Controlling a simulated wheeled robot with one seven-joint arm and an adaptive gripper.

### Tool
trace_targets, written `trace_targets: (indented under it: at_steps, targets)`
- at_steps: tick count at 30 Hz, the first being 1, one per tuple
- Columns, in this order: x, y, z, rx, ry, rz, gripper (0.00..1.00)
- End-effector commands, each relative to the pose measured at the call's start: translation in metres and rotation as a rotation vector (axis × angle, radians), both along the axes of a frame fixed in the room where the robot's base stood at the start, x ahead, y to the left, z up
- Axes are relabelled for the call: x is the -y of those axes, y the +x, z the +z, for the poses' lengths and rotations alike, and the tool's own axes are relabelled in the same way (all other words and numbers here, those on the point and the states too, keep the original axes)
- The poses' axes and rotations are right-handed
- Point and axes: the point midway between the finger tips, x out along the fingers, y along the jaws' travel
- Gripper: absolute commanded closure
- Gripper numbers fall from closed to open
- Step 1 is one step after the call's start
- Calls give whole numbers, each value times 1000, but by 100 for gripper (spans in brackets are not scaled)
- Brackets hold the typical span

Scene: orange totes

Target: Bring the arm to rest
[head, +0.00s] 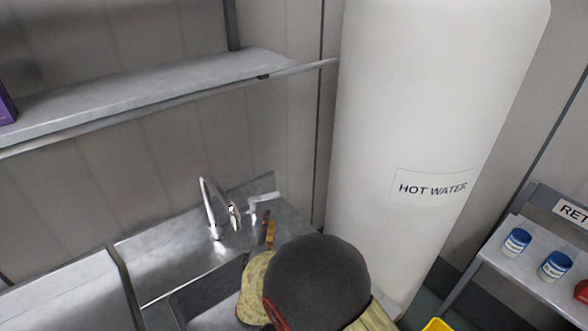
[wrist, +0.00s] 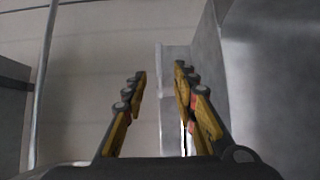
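My gripper (wrist: 160,72) shows in the wrist view with its two yellow and black fingers apart and nothing held between them. In the head view my gripper (head: 269,228) is seen small and edge-on, over the right side of the metal sink (head: 196,302), just right of the chrome tap (head: 212,208). My dark, rounded arm link hides part of the sink and the floor behind it.
A tall white hot water tank (head: 420,110) stands close to the right of my arm. A metal shelf (head: 150,95) spans the wall at upper left. A low rack (head: 530,262) with blue-lidded cans (head: 516,242) is at far right. A yellow object (head: 437,325) shows at the bottom edge.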

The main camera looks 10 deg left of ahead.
Motion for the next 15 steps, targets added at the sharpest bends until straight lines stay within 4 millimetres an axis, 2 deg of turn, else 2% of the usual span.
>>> trace_targets:
  at_steps: [4, 8, 12, 15]
  targets:
    - [4, 5, 7, -18, 29, 2, 72]
    - [20, 22, 32, -110, 160, 16, 72]
    - [55, 37, 73, -282, 382, 30, 72]
    - [88, 35, 101, -411, 532, 23, 72]
